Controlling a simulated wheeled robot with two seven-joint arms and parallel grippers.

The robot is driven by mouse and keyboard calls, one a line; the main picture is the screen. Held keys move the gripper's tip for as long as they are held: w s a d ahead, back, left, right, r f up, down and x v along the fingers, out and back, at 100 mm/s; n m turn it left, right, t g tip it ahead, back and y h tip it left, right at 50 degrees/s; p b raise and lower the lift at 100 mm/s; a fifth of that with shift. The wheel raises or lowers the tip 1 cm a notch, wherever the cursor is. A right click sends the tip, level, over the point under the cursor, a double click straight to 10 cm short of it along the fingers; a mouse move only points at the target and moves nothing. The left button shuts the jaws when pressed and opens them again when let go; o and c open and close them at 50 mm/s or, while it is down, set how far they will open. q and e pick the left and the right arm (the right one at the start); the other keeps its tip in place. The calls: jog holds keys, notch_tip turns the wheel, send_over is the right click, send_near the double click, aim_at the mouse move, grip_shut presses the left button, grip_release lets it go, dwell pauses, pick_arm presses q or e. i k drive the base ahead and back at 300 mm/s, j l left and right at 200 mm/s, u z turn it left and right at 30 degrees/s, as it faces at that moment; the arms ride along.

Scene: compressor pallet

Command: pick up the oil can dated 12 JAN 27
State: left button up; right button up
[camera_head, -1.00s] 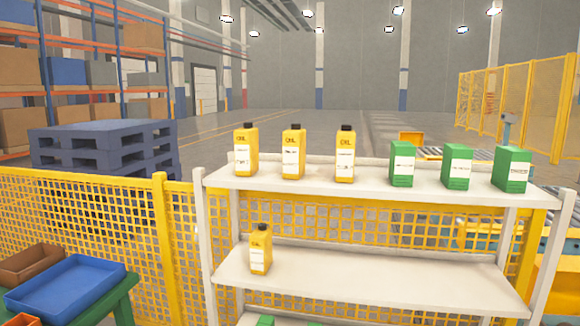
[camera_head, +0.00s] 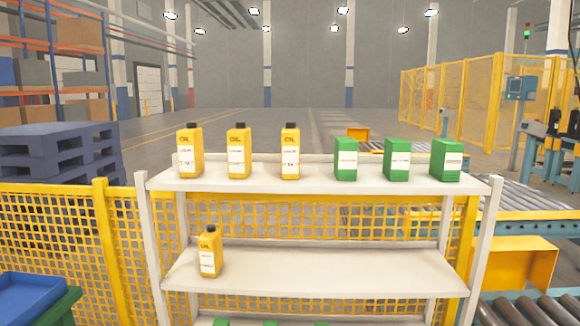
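Three yellow oil cans with black caps and white labels stand upright on the left half of the top shelf: a left one (camera_head: 190,152), a middle one (camera_head: 239,152) and a right one (camera_head: 290,152). A fourth yellow oil can (camera_head: 210,252) stands at the left end of the middle shelf. The label dates are too small to read, so I cannot tell which can is dated 12 JAN 27. Neither of my grippers is in view.
The white shelf rack (camera_head: 330,178) also holds three green boxes (camera_head: 397,160) on its top right. More green items show on the lowest shelf. The middle shelf is bare right of its can. A yellow mesh fence (camera_head: 50,235) stands left, a roller conveyor (camera_head: 530,225) right.

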aim_at(190, 140)
jog(key=i+j+z, duration=0.2)
jog(key=j+z, duration=0.2)
jog(key=j, duration=0.2)
jog(key=i+j+z, duration=0.1)
jog(key=j+z, duration=0.25)
jog(key=j, duration=0.25)
jog(key=j+z, duration=0.4)
jog(key=j, duration=0.25)
